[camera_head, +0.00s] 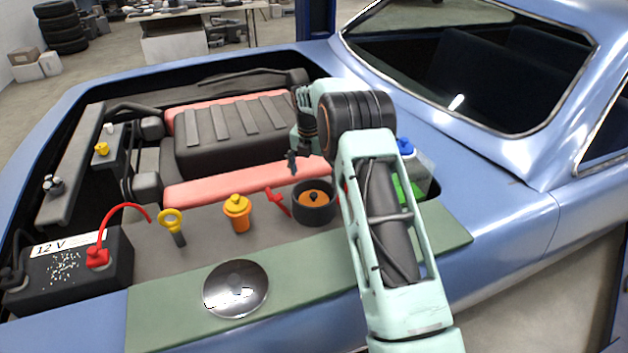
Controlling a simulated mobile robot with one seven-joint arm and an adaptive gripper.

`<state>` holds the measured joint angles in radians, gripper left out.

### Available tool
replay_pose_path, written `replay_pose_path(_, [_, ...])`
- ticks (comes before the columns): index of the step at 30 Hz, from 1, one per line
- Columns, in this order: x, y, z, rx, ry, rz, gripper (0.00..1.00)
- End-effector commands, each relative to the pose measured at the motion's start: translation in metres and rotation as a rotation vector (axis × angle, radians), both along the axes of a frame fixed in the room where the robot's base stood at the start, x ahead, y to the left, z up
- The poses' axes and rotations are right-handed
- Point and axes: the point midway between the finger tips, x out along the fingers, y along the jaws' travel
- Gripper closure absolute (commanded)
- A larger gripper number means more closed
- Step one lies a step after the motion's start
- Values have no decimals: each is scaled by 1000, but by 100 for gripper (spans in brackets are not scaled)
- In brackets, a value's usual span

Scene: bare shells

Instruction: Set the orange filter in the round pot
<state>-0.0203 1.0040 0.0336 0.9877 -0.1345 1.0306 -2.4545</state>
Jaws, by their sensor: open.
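A dark round pot (314,215) stands on the grey ledge of the engine bay, left of my forearm. Inside it lies an orange filter (314,196), a round orange piece with a dark knob in its middle. It sits below the pot's rim and looks level; how deep it rests cannot be told. My gripper (292,162) is open and empty. It hangs above and a little behind the pot, apart from it, pointing down. My forearm passes close to the pot's right side.
An orange capped neck (238,212), a yellow ring handle (172,226) and a red lever (278,201) stand left of the pot. A shiny round lid (236,288) lies on the green mat (180,310). The battery (70,270) is at far left. A blue-capped container (412,158) stands right.

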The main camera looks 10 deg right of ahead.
Motion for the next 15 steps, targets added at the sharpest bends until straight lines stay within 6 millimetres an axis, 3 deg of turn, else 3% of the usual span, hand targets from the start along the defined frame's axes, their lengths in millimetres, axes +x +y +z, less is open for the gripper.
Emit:
replay_pose_path(9, [-8, 6, 70, -1, -3, -1, 12])
replay_pose_path(15, [-13, 8, 98, 0, 0, -1, 12])
